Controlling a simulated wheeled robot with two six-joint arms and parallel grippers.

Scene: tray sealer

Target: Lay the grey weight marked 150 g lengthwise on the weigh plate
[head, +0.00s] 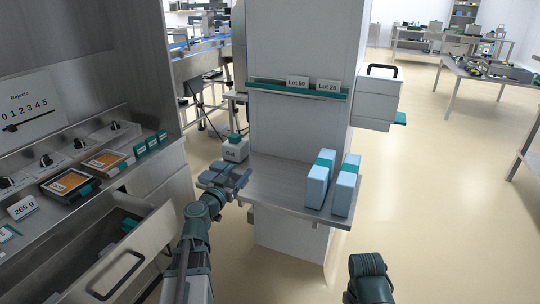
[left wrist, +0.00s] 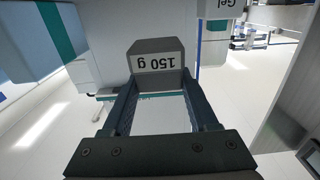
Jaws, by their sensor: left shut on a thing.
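My left gripper (head: 226,178) is by the left end of the steel shelf on the white column. In the left wrist view the gripper (left wrist: 158,78) is shut on the grey weight (left wrist: 156,47). The weight's "150 g" marking faces the camera and reads upside down there. In the head view I cannot clearly tell the weight from the fingers. I cannot make out the weigh plate for certain in either view. Of my right arm only a dark link shows at the bottom of the head view; its gripper is out of frame.
Two blue-and-white cartons (head: 318,180) with teal bands stand on the steel shelf (head: 275,178). A white "Gel" bottle (head: 235,150) stands behind my left gripper. At left are a counter with two dark trays (head: 70,184), a "265 g" card (head: 23,208) and an open drawer (head: 118,262).

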